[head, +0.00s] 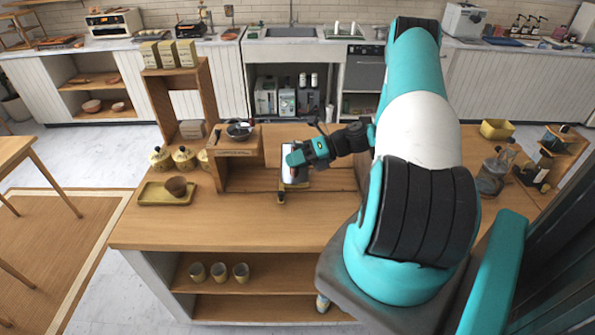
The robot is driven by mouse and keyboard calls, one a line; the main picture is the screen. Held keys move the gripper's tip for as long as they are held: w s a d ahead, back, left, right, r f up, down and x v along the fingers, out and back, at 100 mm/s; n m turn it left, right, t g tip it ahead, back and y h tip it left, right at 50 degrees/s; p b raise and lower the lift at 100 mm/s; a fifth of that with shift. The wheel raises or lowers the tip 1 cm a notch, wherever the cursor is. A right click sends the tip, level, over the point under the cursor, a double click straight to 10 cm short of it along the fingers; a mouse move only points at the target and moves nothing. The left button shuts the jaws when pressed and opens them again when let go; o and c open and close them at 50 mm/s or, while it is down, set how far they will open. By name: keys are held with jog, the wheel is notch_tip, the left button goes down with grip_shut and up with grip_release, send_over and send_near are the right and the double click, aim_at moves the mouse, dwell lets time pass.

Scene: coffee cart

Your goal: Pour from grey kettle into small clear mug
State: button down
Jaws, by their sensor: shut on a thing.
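My gripper (293,163) is above the middle of the wooden counter (190,228), in front of the raised wooden shelf. It is shut on a small grey, shiny thing (298,176), which appears to be the grey kettle. My gripper and arm hide much of it, and I cannot tell its tilt. A yellowish piece (292,187) shows just below it on the counter; whether they touch is unclear. I cannot make out the small clear mug, nor any liquid being poured.
A dark bowl-like vessel (239,130) stands on the wooden shelf (235,146). To the left are yellow lidded jars (183,158) and a yellow tray (153,196) with a brown cup (176,186). Glass bottles (490,178) stand at right. The counter's front left is clear.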

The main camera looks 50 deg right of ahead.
jog(key=shift+s+a+f+n+h+b, duration=0.15)
jog(key=shift+f+n+b, duration=0.15)
jog(key=shift+f, duration=0.2)
jog(key=shift+s+a+f+n+h+b, duration=0.1)
jog(key=shift+f+n+h+b, duration=0.15)
jog(key=shift+f, duration=0.25)
jog(key=shift+w+d+r+m+p, duration=0.1)
jog(key=shift+r+m+p, duration=0.15)
jog(key=shift+r+p, duration=0.2)
dwell(0.5)
jog(key=shift+w+d+r+y+p, duration=0.1)
jog(key=shift+r+y+p, duration=0.2)
jog(key=shift+r+y, duration=0.1)
jog(key=shift+w+d+r+m+p, duration=0.15)
jog(key=shift+d+r+m+p, duration=0.05)
jog(key=shift+r+m+p, duration=0.4)
dwell(2.1)
